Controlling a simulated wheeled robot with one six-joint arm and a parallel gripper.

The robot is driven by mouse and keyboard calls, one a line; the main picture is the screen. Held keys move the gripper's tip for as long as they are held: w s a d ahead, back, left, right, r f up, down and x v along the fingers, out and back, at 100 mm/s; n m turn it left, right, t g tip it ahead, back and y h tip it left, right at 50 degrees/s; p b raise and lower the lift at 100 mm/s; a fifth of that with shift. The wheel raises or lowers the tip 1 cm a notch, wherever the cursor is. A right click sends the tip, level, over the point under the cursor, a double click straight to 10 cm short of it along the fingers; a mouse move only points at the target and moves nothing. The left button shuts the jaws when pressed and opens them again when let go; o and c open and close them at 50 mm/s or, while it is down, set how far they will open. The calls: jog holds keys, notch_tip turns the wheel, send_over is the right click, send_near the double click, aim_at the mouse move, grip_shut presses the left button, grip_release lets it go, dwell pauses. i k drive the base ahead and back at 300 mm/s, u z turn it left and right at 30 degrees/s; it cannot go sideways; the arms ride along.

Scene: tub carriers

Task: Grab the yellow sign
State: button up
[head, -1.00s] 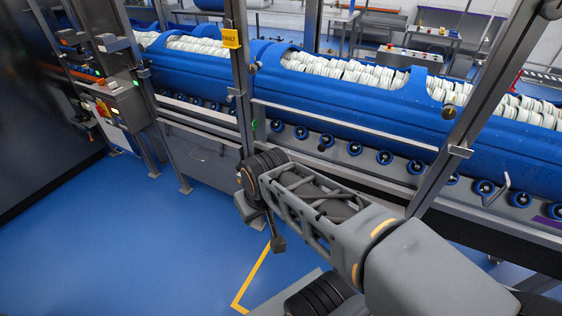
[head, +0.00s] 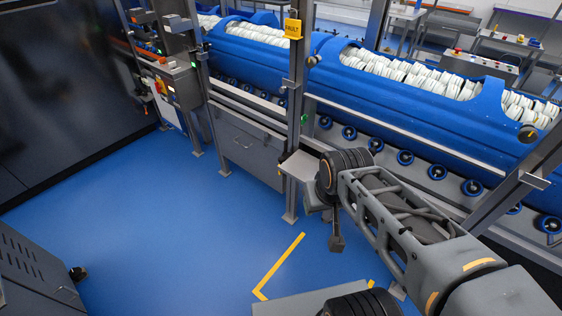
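The yellow sign (head: 293,28) is a small plate with dark lettering that seems to read "FAULT". It is upright near the top of a grey metal post in the head view, in front of the blue tub carriers (head: 400,110). My arm reaches in from the lower right and ends near the middle of the picture, well below the sign. A small dark end piece, which looks like my gripper (head: 336,242), hangs below the wrist, apart from the sign. Its fingers are too small and dark to show whether they are open. Nothing hides the sign.
Metal posts and rails run along the front of the carriers, which hold white discs. A control box (head: 183,85) stands at the left. A dark grey cabinet (head: 38,275) is at the lower left. The blue floor (head: 160,220) between is clear, with a yellow line (head: 278,267).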

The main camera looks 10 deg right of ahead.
aim_at(293, 27)
jog(key=u, duration=0.75)
jog(key=i, duration=0.95)
jog(key=u, duration=0.1)
